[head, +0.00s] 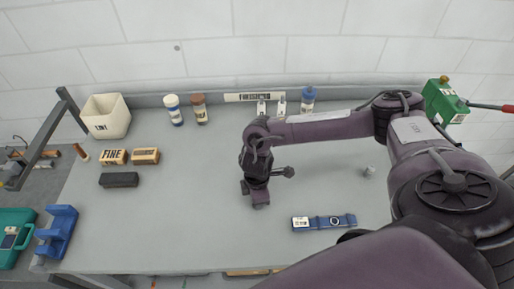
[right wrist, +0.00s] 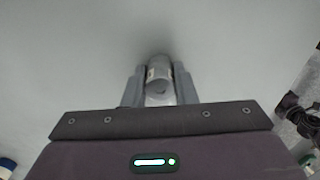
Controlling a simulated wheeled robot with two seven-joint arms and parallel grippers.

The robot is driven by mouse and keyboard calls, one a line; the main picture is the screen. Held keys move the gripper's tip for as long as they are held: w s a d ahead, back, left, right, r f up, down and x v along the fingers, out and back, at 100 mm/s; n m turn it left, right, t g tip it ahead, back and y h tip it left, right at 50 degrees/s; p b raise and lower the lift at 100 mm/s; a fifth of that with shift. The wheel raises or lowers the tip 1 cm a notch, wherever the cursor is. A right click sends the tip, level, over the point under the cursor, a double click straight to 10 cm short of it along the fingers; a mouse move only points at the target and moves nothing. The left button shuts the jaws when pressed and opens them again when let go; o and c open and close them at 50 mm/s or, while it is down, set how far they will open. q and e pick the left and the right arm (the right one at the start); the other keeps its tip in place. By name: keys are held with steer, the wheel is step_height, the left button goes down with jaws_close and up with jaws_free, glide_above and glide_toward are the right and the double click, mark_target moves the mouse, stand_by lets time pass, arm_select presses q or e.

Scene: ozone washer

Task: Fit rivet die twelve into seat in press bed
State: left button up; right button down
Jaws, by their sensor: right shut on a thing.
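My right gripper (head: 254,198) is over the middle of the table and points down. In the right wrist view, its fingers (right wrist: 160,85) are shut on a short silver metal cylinder (right wrist: 159,70), which seems to be the rivet die; no number is readable on it. In the head view the held die is hidden by the gripper. A flat blue bar (head: 312,223) with a white label and a round dark-and-white feature lies to the right of the gripper; it may be the press bed with its seat. My left gripper is not in view.
A small grey cylinder (head: 369,171) stands right of the gripper. Bottles (head: 174,110), a white bin (head: 106,117), labelled blocks (head: 114,157) and a black block (head: 119,180) are at the left and back. A blue bracket (head: 57,231) sits at the left edge. The table's front middle is clear.

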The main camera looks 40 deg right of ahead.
steer(key=shift+r, duration=0.1)
step_height(320, 180, up, 8)
steer(key=shift+w+f+b, duration=0.1)
steer(key=shift+f+b, duration=0.15)
steer(key=shift+b, duration=0.5)
step_height(320, 180, up, 12)
steer(key=p, duration=0.3)
steer(key=shift+r+p, duration=0.15)
steer(key=shift+p, duration=0.2)
steer(key=w+a+f+m+b, duration=0.5)
steer(key=a+f+m+b, duration=0.1)
steer(key=m+b, duration=0.7)
steer(key=shift+w+a+f+m+b, duration=0.2)
steer(key=shift+w+f+m+b, duration=0.15)
steer(key=shift+b, duration=0.3)
steer(key=shift+d, duration=0.1)
